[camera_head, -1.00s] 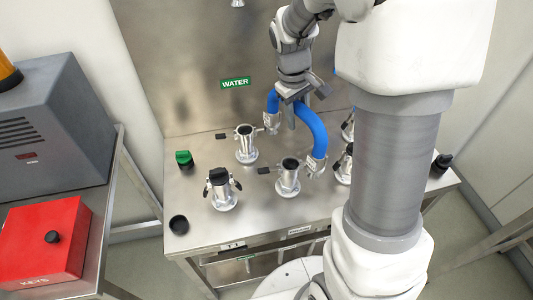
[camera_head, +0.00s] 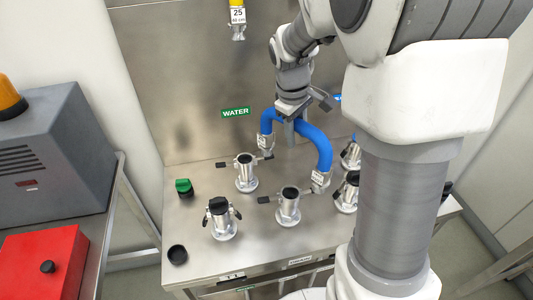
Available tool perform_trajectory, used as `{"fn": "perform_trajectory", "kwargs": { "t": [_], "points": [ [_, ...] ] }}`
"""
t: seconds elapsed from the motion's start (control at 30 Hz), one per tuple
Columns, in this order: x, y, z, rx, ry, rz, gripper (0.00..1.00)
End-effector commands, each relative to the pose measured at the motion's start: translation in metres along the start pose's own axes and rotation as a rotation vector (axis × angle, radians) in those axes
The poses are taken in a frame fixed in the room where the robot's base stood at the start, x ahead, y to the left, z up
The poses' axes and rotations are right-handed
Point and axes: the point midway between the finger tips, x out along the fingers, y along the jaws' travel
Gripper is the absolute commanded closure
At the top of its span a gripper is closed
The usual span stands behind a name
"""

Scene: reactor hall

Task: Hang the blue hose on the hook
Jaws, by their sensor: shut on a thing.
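The blue hose (camera_head: 316,138) is a short thick arch with a metal coupling at each end, the left end (camera_head: 264,143) and the right end (camera_head: 320,180). My gripper (camera_head: 290,113) is shut on the top of the arch, and its fingertips are largely hidden. The hose hangs ends down, seemingly above the steel bench, near the metal ports. I cannot make out a hook. A yellow hose end (camera_head: 237,15) with a "25" tag hangs at the top of the steel back panel.
The steel bench (camera_head: 185,235) carries several upright metal ports, including a front one (camera_head: 288,207) and a black-capped one (camera_head: 221,218). A green "WATER" sign (camera_head: 235,113) is on the panel. A red box (camera_head: 45,262) and grey cabinet (camera_head: 60,150) stand left. My arm hides the right side.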

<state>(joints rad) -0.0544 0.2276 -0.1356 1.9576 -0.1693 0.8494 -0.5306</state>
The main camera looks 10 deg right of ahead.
Motion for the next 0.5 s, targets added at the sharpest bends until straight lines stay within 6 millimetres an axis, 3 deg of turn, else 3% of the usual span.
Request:
{"fn": "perform_trajectory", "kwargs": {
  "t": [0.23, 0.5],
  "points": [
    [0.027, -0.025, -0.051, -0.004, 0.0, 0.001, 1.0],
    [0.041, -0.035, -0.07, 0.001, 0.001, 0.001, 1.0]
  ]
}}
